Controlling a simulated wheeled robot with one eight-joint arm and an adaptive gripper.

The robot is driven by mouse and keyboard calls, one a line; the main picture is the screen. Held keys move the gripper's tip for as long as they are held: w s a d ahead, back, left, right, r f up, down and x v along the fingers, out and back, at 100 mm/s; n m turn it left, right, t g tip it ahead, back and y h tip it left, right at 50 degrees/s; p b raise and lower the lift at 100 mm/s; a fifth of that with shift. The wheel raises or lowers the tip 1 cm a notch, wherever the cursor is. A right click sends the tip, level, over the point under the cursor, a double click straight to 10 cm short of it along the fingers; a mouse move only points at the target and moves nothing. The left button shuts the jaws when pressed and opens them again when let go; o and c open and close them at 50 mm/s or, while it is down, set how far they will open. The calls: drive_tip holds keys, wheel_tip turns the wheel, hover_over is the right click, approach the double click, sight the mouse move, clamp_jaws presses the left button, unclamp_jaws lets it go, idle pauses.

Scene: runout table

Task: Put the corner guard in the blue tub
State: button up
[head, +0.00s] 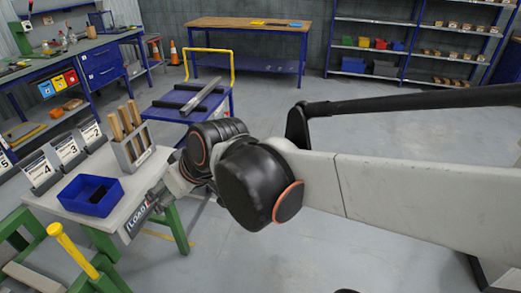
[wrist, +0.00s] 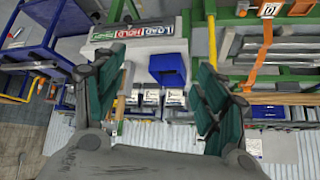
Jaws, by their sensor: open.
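The blue tub (head: 76,204) sits on the pale table (head: 60,182) at the left in the head view. A dark patch or object (head: 98,192) shows inside it; I cannot tell whether this is the corner guard or shadow. No other thing is clearly the corner guard. The tub also shows in the wrist view (wrist: 167,68), between and beyond my fingers. My gripper (wrist: 164,22) is open, with dark green finger pads apart and nothing seen between them. In the head view my own arm hides most of the gripper.
A rack with wooden sticks (head: 133,150) stands behind the tub. Numbered card stands (head: 68,150) line the table's left side. Open floor (head: 345,235) lies to the right.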

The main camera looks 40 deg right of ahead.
drive_tip(key=s+d+f+m+h, duration=0.1)
drive_tip(key=s+d, duration=0.3)
drive_tip(key=s, duration=0.4)
drive_tip(key=shift+s+m+h, duration=0.2)
drive_tip(key=shift+m+h, duration=0.3)
drive_tip(key=shift+h, duration=0.1)
